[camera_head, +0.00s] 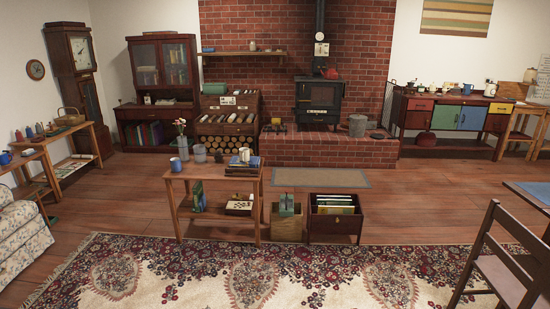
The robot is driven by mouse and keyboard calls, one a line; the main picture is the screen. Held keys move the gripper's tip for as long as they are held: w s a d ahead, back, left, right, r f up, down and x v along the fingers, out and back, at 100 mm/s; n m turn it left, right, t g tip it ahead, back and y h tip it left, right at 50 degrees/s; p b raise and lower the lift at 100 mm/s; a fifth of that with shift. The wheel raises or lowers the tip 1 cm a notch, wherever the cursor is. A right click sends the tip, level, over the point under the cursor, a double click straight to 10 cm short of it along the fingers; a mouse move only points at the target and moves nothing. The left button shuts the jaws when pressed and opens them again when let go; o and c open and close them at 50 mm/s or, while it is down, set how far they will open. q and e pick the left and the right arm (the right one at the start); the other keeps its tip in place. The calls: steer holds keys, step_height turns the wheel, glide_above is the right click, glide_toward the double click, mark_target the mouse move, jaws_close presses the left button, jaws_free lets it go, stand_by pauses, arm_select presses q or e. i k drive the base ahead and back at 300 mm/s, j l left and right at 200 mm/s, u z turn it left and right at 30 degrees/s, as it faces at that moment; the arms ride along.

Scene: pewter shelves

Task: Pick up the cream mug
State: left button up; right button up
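I cannot pick out the cream mug for certain. Small pale items (448,86) stand on the sideboard (443,98) at the right, too small to tell whether one is a mug. A small cream-coloured item (253,45) stands on the wall shelf (240,53), also too small to identify. A blue mug (467,89) is on the sideboard, and another blue mug (176,164) is on the low wooden table (215,173) in the middle. Neither of my grippers is in view.
The patterned rug (255,275) and wooden floor (420,180) are largely clear. A wooden chair (510,265) and a table edge (530,192) stand at the right. A brick hearth (330,150) with a stove (318,100) is at the back. A floral sofa (20,235) is at the left.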

mark_target(244, 153)
steer(key=i+l, duration=0.15)
steer(key=i, duration=1)
steer(key=i+l+z, duration=0.1)
steer(key=i, duration=1)
